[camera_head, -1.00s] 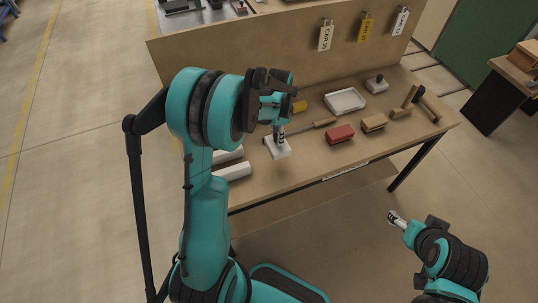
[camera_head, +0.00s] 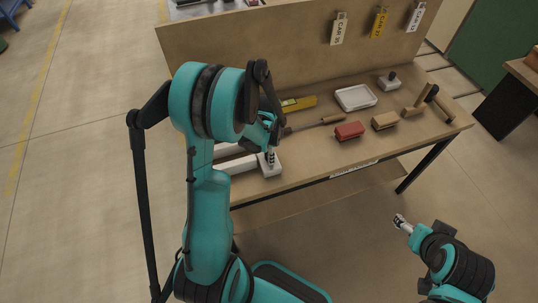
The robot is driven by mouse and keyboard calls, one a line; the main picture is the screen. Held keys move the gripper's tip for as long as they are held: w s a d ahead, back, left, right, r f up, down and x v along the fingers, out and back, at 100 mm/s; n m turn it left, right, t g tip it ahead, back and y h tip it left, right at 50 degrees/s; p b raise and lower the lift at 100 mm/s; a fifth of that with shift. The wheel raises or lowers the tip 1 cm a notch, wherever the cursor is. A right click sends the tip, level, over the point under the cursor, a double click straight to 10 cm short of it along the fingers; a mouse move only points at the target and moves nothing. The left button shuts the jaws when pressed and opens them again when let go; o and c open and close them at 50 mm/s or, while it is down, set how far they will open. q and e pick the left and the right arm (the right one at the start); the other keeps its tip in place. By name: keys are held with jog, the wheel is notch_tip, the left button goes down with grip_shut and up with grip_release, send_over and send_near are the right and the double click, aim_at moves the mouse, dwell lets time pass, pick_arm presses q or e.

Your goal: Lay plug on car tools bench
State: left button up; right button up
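A small white block (camera_head: 265,170), which looks like the plug, is at the fingertips of my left gripper (camera_head: 270,156). The gripper points down and appears shut on the block's upper part. The block is at the near left of the wooden bench top (camera_head: 306,167), close to the front edge. I cannot tell whether its underside touches the wood. My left arm hides part of the bench's left end. My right gripper (camera_head: 401,222) is out in front of the bench at the lower right, away from everything; its finger opening is too small to judge.
White bars (camera_head: 236,165) lie just left of the block. A long-handled tool (camera_head: 325,121), yellow level (camera_head: 299,103), red brush (camera_head: 349,131), wooden block (camera_head: 384,121), white tray (camera_head: 355,97) and mallet (camera_head: 422,96) lie further back and right. An upright board closes the back.

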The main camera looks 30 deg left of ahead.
pick_arm(q)
jog(key=o, duration=0.4)
notch_tip(320, 180, up, 11)
jog(key=p, duration=0.3)
jog(key=s+d+r+n+t, duration=0.2)
jog(key=s+d+r, duration=0.2)
jog(key=s+d+r+n+t, duration=0.2)
jog(key=s+d+r+n, duration=0.1)
jog(key=r, duration=0.1)
jog(key=s+d+r+n+t, duration=0.3)
jog(key=s+d+r, duration=0.1)
jog(key=shift+s+d+r, duration=0.1)
jog(key=shift+s+d, duration=0.25)
